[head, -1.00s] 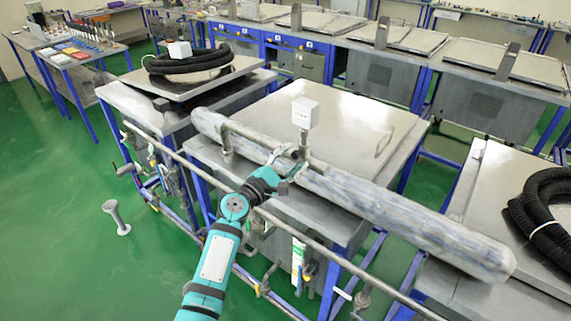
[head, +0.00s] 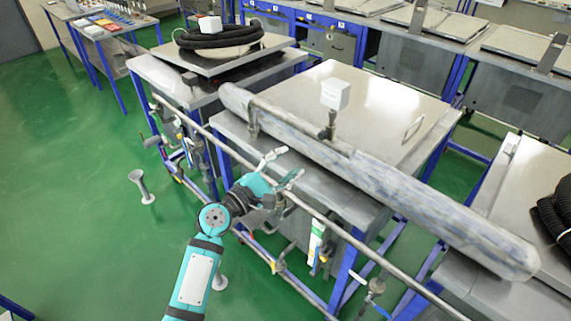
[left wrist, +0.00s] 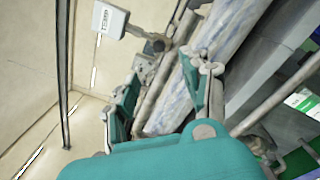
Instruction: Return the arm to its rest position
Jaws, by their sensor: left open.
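My left arm, teal and grey, reaches up from the bottom of the head view. Its left gripper (head: 284,168) is open and empty, with its fingers spread just in front of the near edge of the middle steel table. The metal lid bar (head: 300,128) lies beyond the fingertips and looks apart from them. In the left wrist view the two teal fingers of the left gripper (left wrist: 172,70) are spread, with the bar and the mottled roll (left wrist: 220,35) seen beyond and between them. My right gripper is not in view.
The long mottled grey-blue roll (head: 400,195) lies along the middle table's lid (head: 375,95). A white box (head: 335,94) stands on the bar. A pipe rail (head: 340,235) runs along the front. Black hose (head: 220,38) coils on the left table. Green floor (head: 90,230) is open at left.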

